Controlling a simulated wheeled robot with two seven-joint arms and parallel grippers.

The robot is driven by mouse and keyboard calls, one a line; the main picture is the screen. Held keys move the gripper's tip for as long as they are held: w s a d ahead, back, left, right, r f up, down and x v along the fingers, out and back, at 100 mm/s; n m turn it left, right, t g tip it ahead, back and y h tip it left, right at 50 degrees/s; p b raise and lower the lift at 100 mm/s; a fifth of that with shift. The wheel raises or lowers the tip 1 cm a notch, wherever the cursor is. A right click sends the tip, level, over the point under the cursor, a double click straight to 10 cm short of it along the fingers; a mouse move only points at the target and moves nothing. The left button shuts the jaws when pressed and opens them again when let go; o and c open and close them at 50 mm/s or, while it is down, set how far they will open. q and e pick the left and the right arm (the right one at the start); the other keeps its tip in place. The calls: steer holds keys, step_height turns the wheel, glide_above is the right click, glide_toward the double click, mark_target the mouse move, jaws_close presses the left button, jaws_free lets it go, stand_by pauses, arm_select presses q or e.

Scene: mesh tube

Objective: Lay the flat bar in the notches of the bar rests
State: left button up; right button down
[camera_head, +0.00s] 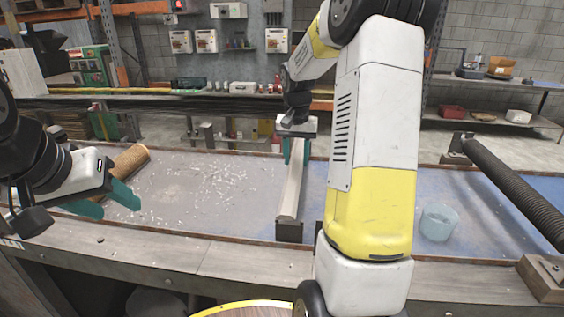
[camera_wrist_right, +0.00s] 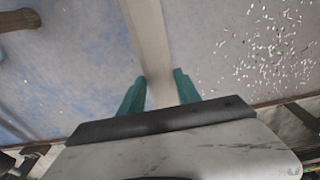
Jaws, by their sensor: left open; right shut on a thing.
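The flat bar (camera_head: 291,195) is pale and long and runs from my right gripper toward the near edge of the table. Its near end is at the dark notched bar rest (camera_head: 289,231); I cannot tell whether it is seated in the notch. My right gripper (camera_head: 297,158) is shut on the bar toward its far end. In the right wrist view, the bar (camera_wrist_right: 146,35) runs between the teal fingers (camera_wrist_right: 154,92). I cannot make out the far bar rest behind the gripper. My left gripper (camera_head: 112,204) is open and empty at the table's left.
A brown tube (camera_head: 132,158) lies just beyond my left gripper. White chips (camera_head: 205,185) are scattered left of the bar. A translucent blue cup (camera_head: 438,222) stands to the right. A dark ribbed tube (camera_head: 515,192) spans two supports at the far right.

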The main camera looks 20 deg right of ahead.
mark_target(298, 160)
steer(key=shift+w+d, duration=0.55)
steer(key=shift+w, duration=0.1)
steer(key=shift+f, duration=1.75)
steer(key=shift+f, duration=0.15)
steer(key=c, duration=0.8)
jaws_free()
steer(key=shift+c, duration=0.2)
